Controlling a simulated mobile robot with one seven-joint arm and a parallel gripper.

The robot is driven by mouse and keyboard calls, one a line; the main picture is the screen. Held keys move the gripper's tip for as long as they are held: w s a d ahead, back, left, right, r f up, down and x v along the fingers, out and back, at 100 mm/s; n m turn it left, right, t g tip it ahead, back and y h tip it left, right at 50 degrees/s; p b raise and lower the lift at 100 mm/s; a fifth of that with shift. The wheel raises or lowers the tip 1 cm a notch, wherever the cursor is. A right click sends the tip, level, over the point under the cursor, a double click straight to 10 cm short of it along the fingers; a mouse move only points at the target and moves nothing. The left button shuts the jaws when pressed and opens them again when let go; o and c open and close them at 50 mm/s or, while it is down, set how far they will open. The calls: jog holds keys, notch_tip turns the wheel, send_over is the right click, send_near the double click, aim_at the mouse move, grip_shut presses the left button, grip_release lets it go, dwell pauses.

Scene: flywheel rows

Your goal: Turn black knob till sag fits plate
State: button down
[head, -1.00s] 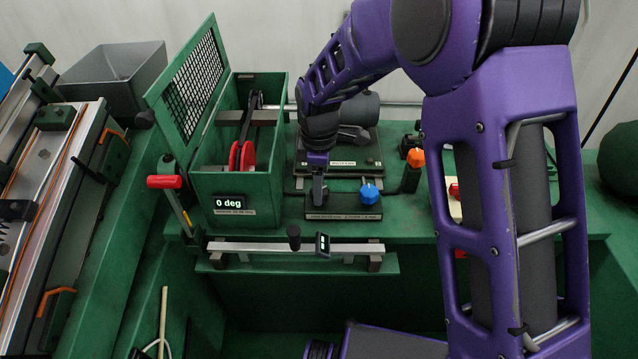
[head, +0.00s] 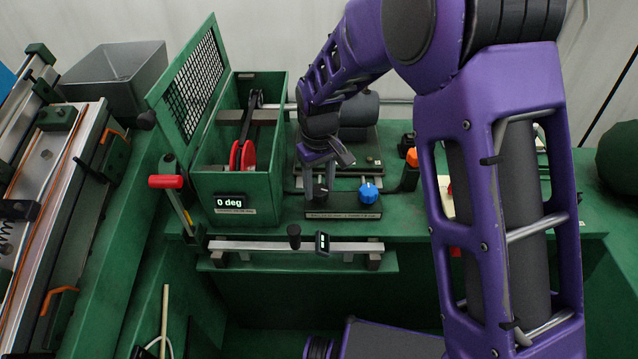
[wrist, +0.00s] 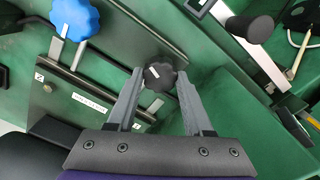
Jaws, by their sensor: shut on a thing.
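The black knob (wrist: 159,76) is lobed with a white mark and sits between the two fingers of my gripper (wrist: 160,80) in the wrist view. The fingers touch it on both sides, so my gripper is shut on it. In the head view my gripper (head: 320,185) points down at the left end of the dark knob panel and hides the knob. The blue knob (head: 368,191) stands to the right on the same panel; it also shows in the wrist view (wrist: 75,18). A plate with small lettering (head: 342,215) runs along the panel front, too small to read.
A green box (head: 270,180) with an open mesh lid (head: 192,82) holds a red wheel (head: 242,156) and belt. Its display (head: 230,201) reads 0 deg. A rail with a small gauge (head: 322,243) runs in front. An orange-topped lever (head: 412,158) stands right.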

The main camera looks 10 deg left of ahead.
jog(key=m, duration=0.6)
jog(key=shift+r+m+p, duration=0.1)
jog(key=shift+m+p, duration=0.2)
jog(key=m+p, duration=0.1)
jog(key=m, duration=0.4)
jog(key=m+p, duration=0.1)
jog(key=m, duration=0.4)
jog(key=shift+m+p, duration=0.4)
jog(key=m+p, duration=0.1)
jog(key=m, duration=0.4)
jog(key=shift+p, duration=0.4)
jog(key=shift+m, duration=0.3)
jog(key=shift+c, duration=1.5)
grip_release()
jog(key=shift+d, duration=0.1)
